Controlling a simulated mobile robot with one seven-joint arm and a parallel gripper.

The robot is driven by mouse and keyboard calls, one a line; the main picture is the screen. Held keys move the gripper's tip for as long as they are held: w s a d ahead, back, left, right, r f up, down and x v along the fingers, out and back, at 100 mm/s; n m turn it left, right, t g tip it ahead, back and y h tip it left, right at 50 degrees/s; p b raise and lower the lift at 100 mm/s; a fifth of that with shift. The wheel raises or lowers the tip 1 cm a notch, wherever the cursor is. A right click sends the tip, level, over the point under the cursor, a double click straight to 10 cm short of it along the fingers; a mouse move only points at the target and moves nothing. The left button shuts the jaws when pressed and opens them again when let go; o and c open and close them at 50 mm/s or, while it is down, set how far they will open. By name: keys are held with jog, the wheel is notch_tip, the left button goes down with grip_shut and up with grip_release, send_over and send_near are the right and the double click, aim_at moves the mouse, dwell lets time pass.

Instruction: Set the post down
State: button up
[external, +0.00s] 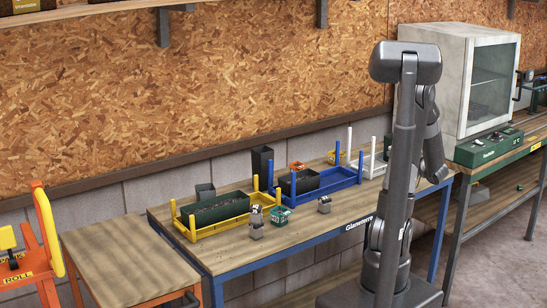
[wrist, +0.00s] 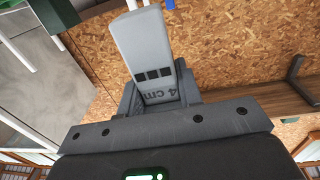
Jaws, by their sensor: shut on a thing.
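A light grey post (wrist: 146,45) with "4 cm" lettering and several small dark squares fills the upper middle of the wrist view. My gripper (wrist: 157,92) is shut on its lower end. The post is in the air, with the particle-board wall behind it. In the external view my column and arm links stand at the right, and I cannot make out the gripper or the post there.
A glass-fronted cabinet (external: 447,75) stands at right. The bench's front left is bare.

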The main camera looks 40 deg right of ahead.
jog(key=s, duration=0.2)
jog(key=s+d, duration=0.1)
jog(key=shift+f, duration=0.3)
jog(key=shift+w, duration=0.1)
jog(key=shift+w+a+f, duration=0.7)
jog(key=shift+w+f, duration=1.1)
jog(key=shift+w+a+f, duration=0.7)
jog(key=shift+w+f, duration=1.05)
jog(key=shift+w, duration=0.05)
jog(key=shift+w+a+f, duration=0.7)
jog(key=shift+w+f, duration=1.1)
jog(key=shift+f, duration=0.2)
jog(key=o, duration=1)
